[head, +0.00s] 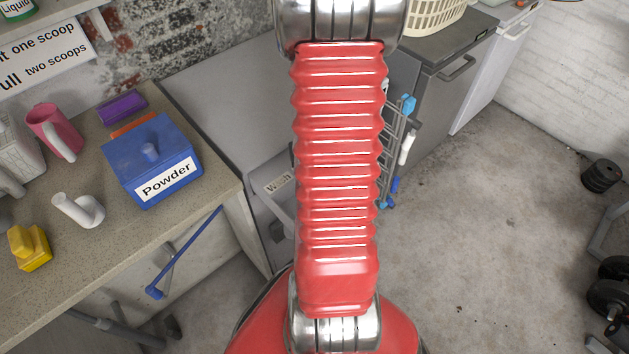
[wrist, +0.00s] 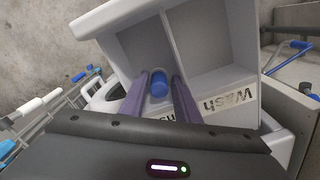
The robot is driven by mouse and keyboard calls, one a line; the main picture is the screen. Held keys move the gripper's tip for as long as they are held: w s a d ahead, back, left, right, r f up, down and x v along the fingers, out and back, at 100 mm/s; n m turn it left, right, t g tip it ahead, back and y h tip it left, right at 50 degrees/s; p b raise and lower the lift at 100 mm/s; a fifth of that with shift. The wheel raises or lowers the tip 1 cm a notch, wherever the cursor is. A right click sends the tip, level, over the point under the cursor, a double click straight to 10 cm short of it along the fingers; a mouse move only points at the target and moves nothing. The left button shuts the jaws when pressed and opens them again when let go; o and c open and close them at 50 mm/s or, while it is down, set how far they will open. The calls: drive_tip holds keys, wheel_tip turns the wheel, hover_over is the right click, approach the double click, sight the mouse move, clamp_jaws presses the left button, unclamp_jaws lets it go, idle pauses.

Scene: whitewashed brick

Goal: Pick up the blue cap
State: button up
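The blue cap (wrist: 159,84) is a small round-ended piece. It shows in the wrist view between the two purple fingers of my gripper (wrist: 161,77), over the left compartment of a pale grey drawer (wrist: 203,40) labelled "Wash". The fingers stand apart on either side of the cap, with little visible gap. I cannot tell whether they touch it. In the head view my red arm hides the gripper and the cap, and only part of the open drawer (head: 272,192) shows.
A counter (head: 100,235) on the left holds a blue Powder box (head: 150,150), a pink jug (head: 55,130), a white cup (head: 80,209) and a yellow object (head: 30,246). A drying rack (head: 392,150) stands right of my arm. The floor (head: 480,220) to the right is mostly open.

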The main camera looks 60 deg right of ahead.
clamp_jaws()
drive_tip(key=shift+r, duration=0.15)
wheel_tip(320, 180, up, 10)
drive_tip(key=shift+f, duration=0.1)
idle(0.7)
idle(0.8)
